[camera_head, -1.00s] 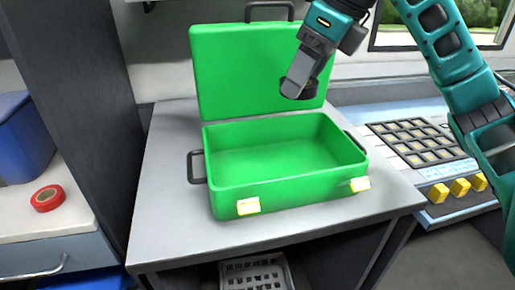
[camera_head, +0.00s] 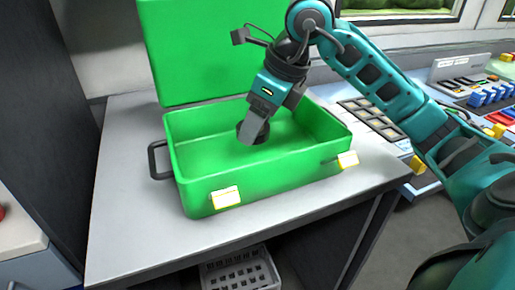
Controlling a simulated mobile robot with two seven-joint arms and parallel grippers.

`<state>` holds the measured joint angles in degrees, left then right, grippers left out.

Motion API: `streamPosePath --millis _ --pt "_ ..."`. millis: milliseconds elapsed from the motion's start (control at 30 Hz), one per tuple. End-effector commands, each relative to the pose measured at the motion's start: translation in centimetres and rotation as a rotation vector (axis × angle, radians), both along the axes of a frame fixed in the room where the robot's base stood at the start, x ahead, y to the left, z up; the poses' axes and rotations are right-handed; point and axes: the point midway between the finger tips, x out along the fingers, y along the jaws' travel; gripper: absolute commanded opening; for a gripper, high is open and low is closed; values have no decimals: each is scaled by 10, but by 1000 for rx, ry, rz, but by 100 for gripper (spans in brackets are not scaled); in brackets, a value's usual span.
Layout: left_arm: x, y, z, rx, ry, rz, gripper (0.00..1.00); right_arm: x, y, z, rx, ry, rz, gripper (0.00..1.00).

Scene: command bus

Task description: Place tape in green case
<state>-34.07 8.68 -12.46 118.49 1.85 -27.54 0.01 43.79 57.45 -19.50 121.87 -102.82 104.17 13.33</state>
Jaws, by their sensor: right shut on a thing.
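The green case (camera_head: 262,180) stands open on a grey table, its lid (camera_head: 195,50) raised at the back. My right gripper (camera_head: 254,130) points down inside the case opening. It is shut on a dark, round roll of tape (camera_head: 262,134), which is partly hidden by the finger. The roll is over the middle of the case; I cannot tell whether it touches the floor. My left gripper is not in view.
The grey table (camera_head: 125,210) has free room left of the case. A control panel with coloured buttons (camera_head: 480,97) is at the right. A grey basket (camera_head: 240,272) is under the table. A red thing (camera_head: 2,212) shows at the left edge.

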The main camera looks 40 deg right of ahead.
Motion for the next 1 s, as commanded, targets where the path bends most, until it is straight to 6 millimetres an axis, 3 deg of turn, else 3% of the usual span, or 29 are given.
streamPosePath --millis 400,833,867,1000 --pt "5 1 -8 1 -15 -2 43 0 0 -47 1 1 -1 34" --pt "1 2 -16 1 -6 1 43 0 0 -53 1 -1 0 34" --pt "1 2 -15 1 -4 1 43 0 0 -51 1 -1 0 66" --pt "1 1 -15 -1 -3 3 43 0 0 -51 1 -1 0 79"
